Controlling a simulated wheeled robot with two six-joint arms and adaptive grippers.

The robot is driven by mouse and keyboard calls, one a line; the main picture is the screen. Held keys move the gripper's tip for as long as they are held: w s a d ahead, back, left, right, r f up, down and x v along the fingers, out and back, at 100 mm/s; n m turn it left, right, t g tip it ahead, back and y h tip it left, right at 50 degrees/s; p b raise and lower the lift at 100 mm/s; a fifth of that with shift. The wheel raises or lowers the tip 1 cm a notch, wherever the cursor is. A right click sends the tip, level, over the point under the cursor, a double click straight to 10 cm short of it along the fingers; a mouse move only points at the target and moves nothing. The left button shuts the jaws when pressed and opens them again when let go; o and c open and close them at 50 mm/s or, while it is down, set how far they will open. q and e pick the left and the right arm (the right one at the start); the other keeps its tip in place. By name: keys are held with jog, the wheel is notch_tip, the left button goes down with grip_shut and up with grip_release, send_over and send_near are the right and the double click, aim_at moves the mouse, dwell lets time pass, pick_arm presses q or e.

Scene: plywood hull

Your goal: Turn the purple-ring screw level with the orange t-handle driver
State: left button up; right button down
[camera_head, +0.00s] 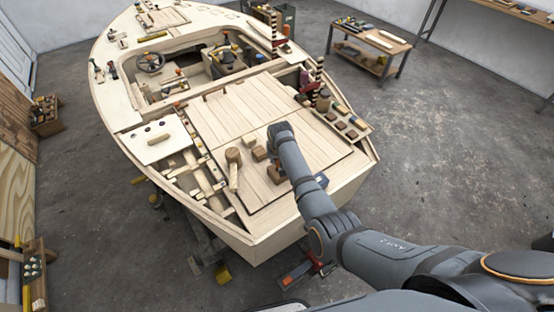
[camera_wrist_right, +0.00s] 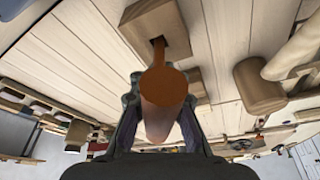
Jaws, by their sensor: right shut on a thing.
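The orange t-handle driver (camera_wrist_right: 163,92) fills the middle of the right wrist view, its round grip end towards the camera. My right gripper (camera_wrist_right: 160,105) is shut on this grip, one finger on each side. A thin orange shaft runs from the grip to a square wooden block (camera_wrist_right: 146,24) on the planked deck; I cannot tell how far in its tip sits. In the head view my right arm reaches over the deck and hides the driver and fingers. I cannot make out the purple-ring screw in either view. My left gripper is out of view.
A wooden mallet (camera_head: 233,157) lies on the deck left of my arm; it also shows in the right wrist view (camera_wrist_right: 258,86). Small wooden blocks (camera_head: 259,154) are close to my wrist. A tray of blocks (camera_head: 351,122) is at the right edge.

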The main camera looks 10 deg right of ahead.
jog(key=shift+f, duration=0.4)
jog(key=c, duration=1.3)
grip_release()
notch_tip(320, 180, up, 10)
